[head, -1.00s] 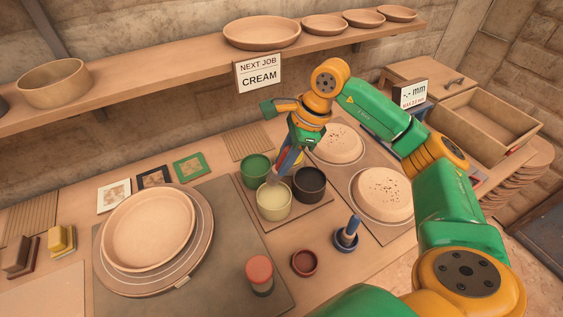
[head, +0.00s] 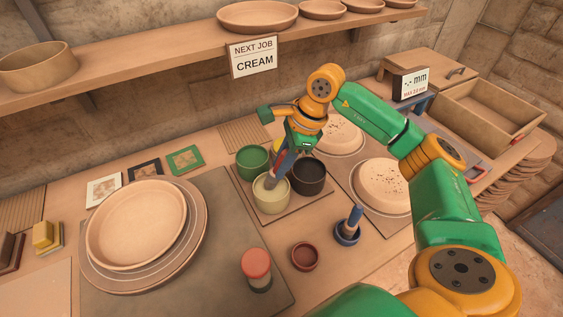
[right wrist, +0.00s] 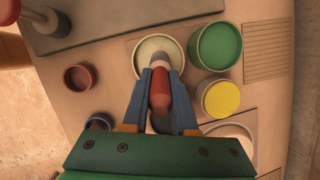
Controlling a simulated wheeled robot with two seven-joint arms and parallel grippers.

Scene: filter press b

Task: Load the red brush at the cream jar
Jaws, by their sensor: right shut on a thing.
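My right gripper (head: 284,160) is above the cream jar (head: 271,201), pointing down. It is shut on the red brush (right wrist: 160,92), whose red handle lies between the fingers in the right wrist view. The brush's pale grey lower end (head: 271,181) is inside the mouth of the cream jar; its tip is hidden, so I cannot tell how deep it sits. The cream jar's rim (right wrist: 140,52) also shows in the right wrist view. My left gripper is not in view.
Close around the cream jar stand a green jar (head: 252,162), a black jar (head: 308,178) and a yellow jar (right wrist: 220,98). An empty red holder (head: 305,257) and a blue brush in its stand (head: 348,229) are in front. A bowl (head: 137,225) sits at left.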

